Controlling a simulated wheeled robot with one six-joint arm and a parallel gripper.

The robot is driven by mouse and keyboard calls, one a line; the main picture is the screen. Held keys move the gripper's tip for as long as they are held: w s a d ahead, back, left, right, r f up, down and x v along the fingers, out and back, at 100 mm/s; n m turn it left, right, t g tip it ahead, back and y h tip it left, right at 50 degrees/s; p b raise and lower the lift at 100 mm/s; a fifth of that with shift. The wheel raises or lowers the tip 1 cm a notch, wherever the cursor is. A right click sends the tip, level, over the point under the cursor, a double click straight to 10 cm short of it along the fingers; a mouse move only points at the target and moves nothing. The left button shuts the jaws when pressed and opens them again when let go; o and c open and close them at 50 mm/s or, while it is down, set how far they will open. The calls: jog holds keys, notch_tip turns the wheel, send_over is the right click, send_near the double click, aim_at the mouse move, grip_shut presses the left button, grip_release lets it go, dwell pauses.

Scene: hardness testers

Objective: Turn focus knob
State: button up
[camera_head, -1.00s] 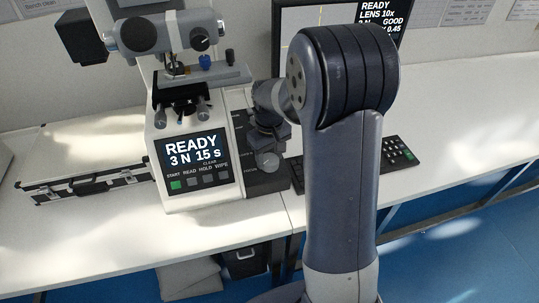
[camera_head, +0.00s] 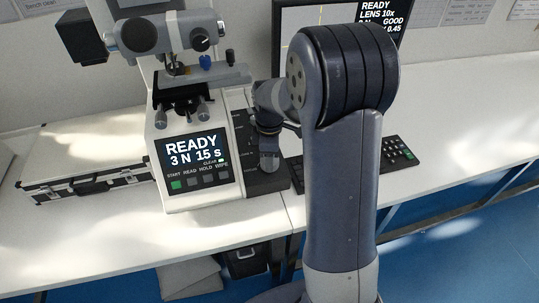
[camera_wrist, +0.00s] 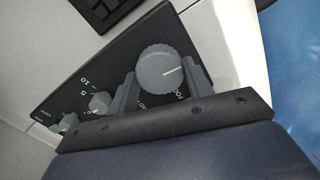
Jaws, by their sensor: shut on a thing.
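The focus knob (camera_wrist: 160,69) is a large grey ribbed dial with a white pointer line, on a dark control panel (camera_wrist: 80,75) in the wrist view. Lettering beginning "FOC" is partly visible beside it. My gripper (camera_wrist: 162,80) has one finger on each side of the knob and is shut on it. The hardness tester (camera_head: 160,140) stands on the bench in the head view, its screen (camera_head: 193,150) reading READY, 3 N, 15 s. My wrist is over the dark panel at the tester's right side and hides the knob there.
Smaller grey knobs (camera_wrist: 100,102) sit along the same panel, close to one finger. A keyboard (camera_head: 395,153) and a monitor (camera_head: 285,40) are to the right and behind. A silver case (camera_head: 80,175) lies left of the tester. The bench front is mostly clear.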

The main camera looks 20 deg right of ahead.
jog(key=n, duration=0.5)
jog(key=shift+n, duration=0.3)
jog(key=n, duration=0.4)
jog(key=shift+n, duration=0.4)
jog(key=o, duration=1)
notch_tip(320, 180, up, 11)
jog(key=shift+f, duration=0.1)
